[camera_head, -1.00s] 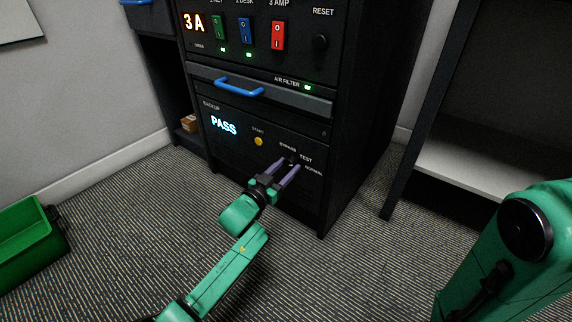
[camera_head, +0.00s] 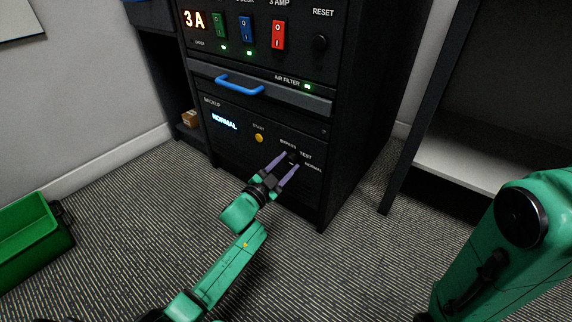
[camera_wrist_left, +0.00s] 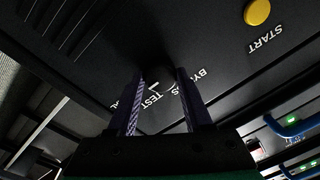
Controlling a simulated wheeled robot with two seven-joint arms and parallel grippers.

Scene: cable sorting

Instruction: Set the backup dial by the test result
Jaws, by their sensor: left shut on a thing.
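The backup panel (camera_head: 225,150) is the low black front of the cabinet. Its display (camera_head: 224,121) reads NORMAL. A yellow START button (camera_head: 259,138) sits right of the display, and it also shows in the left wrist view (camera_wrist_left: 257,12). The black backup dial (camera_head: 292,156) has the labels BYPASS, TEST and NORMAL around it. My left gripper (camera_head: 290,161) is shut on the dial, with a purple finger on each side. In the left wrist view the fingers flank the dark, partly hidden dial (camera_wrist_left: 155,85); its pointer is hard to read. My right gripper is out of view.
Above the panel is an air filter drawer with a blue handle (camera_head: 239,85). Higher are a 3A display (camera_head: 194,20), green, blue and red (camera_head: 278,35) switches and a black RESET knob (camera_head: 319,43). A green bin (camera_head: 30,240) stands on the floor at left.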

